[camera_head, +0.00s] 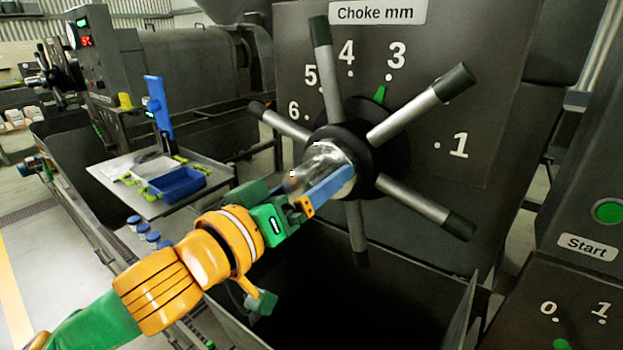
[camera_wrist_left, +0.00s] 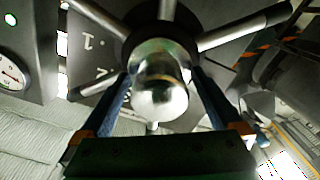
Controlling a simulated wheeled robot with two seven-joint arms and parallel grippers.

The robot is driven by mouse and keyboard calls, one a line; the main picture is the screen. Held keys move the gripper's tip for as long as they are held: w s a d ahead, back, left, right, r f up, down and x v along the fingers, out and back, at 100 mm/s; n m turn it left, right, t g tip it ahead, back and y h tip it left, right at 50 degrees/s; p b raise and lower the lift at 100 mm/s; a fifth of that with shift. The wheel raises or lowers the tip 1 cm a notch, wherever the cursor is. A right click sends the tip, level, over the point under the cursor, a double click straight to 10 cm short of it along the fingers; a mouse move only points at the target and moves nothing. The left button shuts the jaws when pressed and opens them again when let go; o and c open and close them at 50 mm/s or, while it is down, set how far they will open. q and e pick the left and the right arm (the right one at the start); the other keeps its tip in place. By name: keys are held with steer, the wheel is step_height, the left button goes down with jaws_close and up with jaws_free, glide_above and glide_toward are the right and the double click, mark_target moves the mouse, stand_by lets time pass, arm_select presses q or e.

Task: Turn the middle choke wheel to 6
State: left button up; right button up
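The choke wheel (camera_head: 348,138) has a black hub, several grey spokes with black tips and a chrome knob (camera_head: 320,165) at its centre. Its green pointer (camera_head: 380,94) points at the 3 on the dial. The 6 mark (camera_head: 294,109) is at the dial's left, with its dot partly close to a spoke. My left gripper (camera_head: 330,188) is at the centre, with its blue fingers along the chrome knob. In the left wrist view the fingers (camera_wrist_left: 162,85) lie on both sides of the knob (camera_wrist_left: 160,88) and appear to touch its base. My right gripper is not in view.
An open dark bin (camera_head: 470,300) lies below the wheel. At the right is a panel with a green Start button (camera_head: 608,211). At the left a tray table (camera_head: 150,205) holds a blue bin (camera_head: 178,183). Another similar machine (camera_head: 190,75) stands behind.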

arm_select(q)
jaws_close()
